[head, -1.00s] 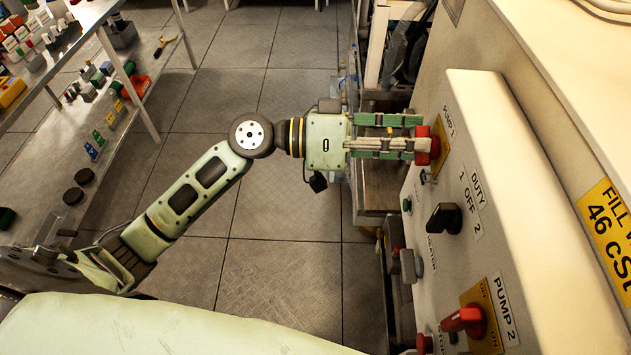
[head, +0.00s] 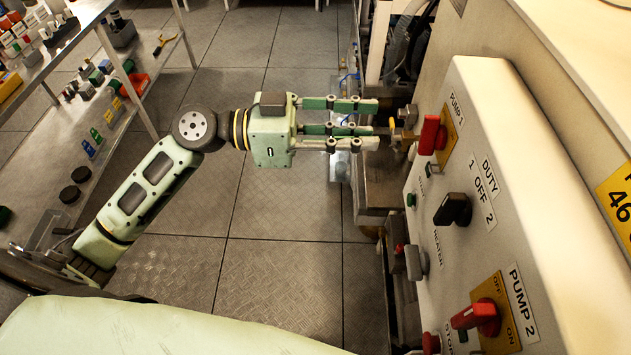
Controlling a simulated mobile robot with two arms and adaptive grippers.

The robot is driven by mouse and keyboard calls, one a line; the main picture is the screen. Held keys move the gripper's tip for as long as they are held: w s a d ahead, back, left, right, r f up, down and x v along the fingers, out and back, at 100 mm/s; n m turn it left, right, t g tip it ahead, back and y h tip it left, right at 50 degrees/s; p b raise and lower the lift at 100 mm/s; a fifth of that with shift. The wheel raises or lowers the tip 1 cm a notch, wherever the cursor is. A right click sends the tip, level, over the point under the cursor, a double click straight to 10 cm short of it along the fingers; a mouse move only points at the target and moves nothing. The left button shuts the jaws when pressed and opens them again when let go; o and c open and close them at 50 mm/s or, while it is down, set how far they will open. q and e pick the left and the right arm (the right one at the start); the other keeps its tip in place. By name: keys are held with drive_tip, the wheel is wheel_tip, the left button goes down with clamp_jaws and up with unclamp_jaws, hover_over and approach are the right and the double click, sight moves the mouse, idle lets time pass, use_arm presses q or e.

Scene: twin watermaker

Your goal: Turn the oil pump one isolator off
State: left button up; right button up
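The pump one isolator is a red handle (head: 430,135) on a yellow plate below the label PUMP 1, on the cream control panel (head: 478,100). The handle stands out from the panel face, and its exact switch position is hard to read from here. My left gripper (head: 376,124) is open and empty. Its green and grey fingers point right, toward the handle, with a gap between the tips and it. My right gripper is not in view.
Below on the panel are a black DUTY selector (head: 454,210) and the red PUMP 2 isolator (head: 475,316) on its yellow plate. Small buttons and pipe fittings line the panel's left side. A shelf (head: 145,100) with parts stands at left. The tiled floor between is clear.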

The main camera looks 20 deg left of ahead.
use_arm(q)
drive_tip(key=w+a+f+n+t+y, duration=0.1)
drive_tip(key=w+a+f+n+y, duration=0.2)
drive_tip(key=f, duration=0.6)
drive_tip(key=w+a+f+n+t+y+b, duration=0.1)
drive_tip(key=w+a+f+n+t+y, duration=0.1)
drive_tip(key=f, duration=0.8)
drive_tip(key=w+a+f+n+t+y+b, duration=0.1)
drive_tip(key=w+a+f+n+y, duration=0.2)
drive_tip(key=f, duration=0.7)
drive_tip(key=shift+w+a+n+y, duration=0.3)
drive_tip(key=shift+w+a+n, duration=0.4)
drive_tip(key=shift+w+a, duration=0.5)
drive_tip(key=shift+r, duration=0.15)
